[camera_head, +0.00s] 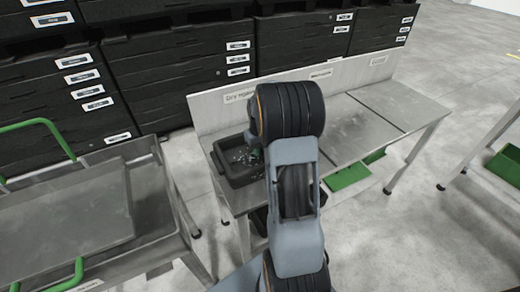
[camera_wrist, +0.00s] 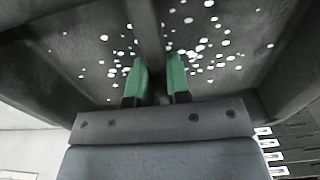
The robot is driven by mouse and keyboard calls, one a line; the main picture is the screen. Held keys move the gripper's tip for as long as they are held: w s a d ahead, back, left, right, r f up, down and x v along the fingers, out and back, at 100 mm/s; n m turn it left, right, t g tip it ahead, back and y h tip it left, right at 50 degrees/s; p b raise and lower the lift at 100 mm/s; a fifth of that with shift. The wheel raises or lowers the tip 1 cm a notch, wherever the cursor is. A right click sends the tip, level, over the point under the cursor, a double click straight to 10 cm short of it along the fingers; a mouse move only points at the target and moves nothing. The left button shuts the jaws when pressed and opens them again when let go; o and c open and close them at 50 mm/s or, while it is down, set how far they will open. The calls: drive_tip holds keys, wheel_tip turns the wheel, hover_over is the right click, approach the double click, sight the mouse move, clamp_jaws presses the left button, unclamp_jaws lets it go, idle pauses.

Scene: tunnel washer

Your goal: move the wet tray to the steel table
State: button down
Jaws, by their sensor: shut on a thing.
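The black wet tray (camera_head: 241,178) is at the left end of the steel table (camera_head: 335,130) in the head view. I cannot tell whether it rests on the table top or hangs just above it. My arm hides its right part. In the wrist view the tray (camera_wrist: 62,62) fills most of the picture, with many white drops on its dark inside. My gripper (camera_wrist: 158,68) has green fingers shut on a dark ridge of the tray. In the head view the gripper is mostly hidden behind my arm.
A grey bench (camera_head: 75,215) with green handles stands at the left, with a gap of floor before the table. Stacked black drawers (camera_head: 180,75) line the back. A green bin (camera_head: 348,177) sits under the table. The table's middle and right top are clear.

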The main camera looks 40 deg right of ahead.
drive_tip(key=shift+f, duration=0.2)
drive_tip(key=c, duration=1.1)
unclamp_jaws()
wheel_tip(320, 180, up, 12)
drive_tip(key=s+a+t, duration=0.1)
drive_tip(key=s+a, duration=0.6)
drive_tip(key=a, duration=0.3)
drive_tip(key=s+a+n+t, duration=0.1)
drive_tip(key=s+a+t, duration=0.1)
drive_tip(key=s+a, duration=0.6)
drive_tip(key=shift+s+a+r+n+p, duration=0.35)
drive_tip(key=shift+a+p, duration=0.1)
drive_tip(key=shift+a, duration=0.5)
